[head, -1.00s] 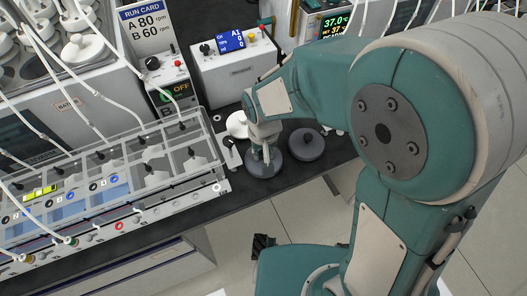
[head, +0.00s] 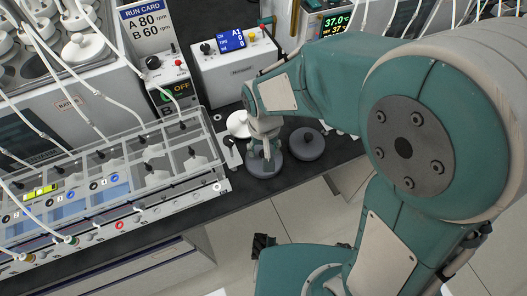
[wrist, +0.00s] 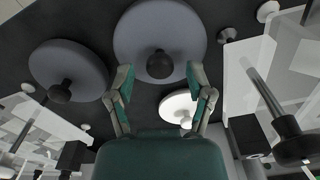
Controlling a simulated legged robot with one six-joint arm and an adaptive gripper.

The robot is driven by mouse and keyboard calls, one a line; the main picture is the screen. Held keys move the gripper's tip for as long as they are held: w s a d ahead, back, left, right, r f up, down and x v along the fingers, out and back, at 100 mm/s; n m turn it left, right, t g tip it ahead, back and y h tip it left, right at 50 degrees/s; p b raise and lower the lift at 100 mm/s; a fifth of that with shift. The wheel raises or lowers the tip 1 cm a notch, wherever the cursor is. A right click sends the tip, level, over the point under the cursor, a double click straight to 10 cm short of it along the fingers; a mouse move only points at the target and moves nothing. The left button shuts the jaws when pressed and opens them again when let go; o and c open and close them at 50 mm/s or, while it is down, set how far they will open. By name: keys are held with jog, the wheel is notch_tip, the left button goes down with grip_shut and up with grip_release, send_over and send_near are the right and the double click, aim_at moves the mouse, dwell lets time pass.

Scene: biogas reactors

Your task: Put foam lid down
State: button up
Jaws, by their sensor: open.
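Two dark grey round lids with black knobs lie flat on the black bench; I cannot tell by look which is foam. One grey lid (head: 264,169) is directly below my gripper (head: 266,151); it also shows at top centre in the wrist view (wrist: 160,22). My gripper (wrist: 161,84) is open, its two fingers apart on either side of that lid's knob (wrist: 160,64), not gripping it. The other grey lid (head: 307,144) lies to the right in the head view, and at left in the wrist view (wrist: 62,62). Gaps under the fingertips are hard to judge.
A white round lid (head: 238,124) lies close behind the gripper. A clear-walled rack (head: 150,165) stands left, a control box (head: 235,65) behind. The bench's front edge is close to the lids. Tubes (head: 90,90) hang at left.

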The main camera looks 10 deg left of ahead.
jog(key=r, duration=0.5)
jog(key=w+r, duration=0.1)
jog(key=r, duration=0.2)
jog(key=shift+d+r, duration=0.1)
jog(key=shift+r, duration=0.25)
jog(key=s+d+r+m+t, duration=0.1)
jog(key=s+d+r, duration=0.2)
jog(key=d, duration=0.3)
jog(key=s+d+r+m+t, duration=0.1)
jog(key=s+d+r+t, duration=0.1)
jog(key=d, duration=0.5)
jog(key=s+d+r+m+t, duration=0.1)
jog(key=s+d+r+t, duration=0.1)
jog(key=d, duration=0.4)
notch_tip(320, 180, up, 3)
jog(key=shift+s+d+f, duration=0.15)
jog(key=shift+s+d, duration=0.25)
jog(key=shift+s, duration=0.5)
jog(key=shift+o, duration=0.5)
jog(key=shift+s+d+t, duration=0.15)
jog(key=shift+s+t, duration=0.15)
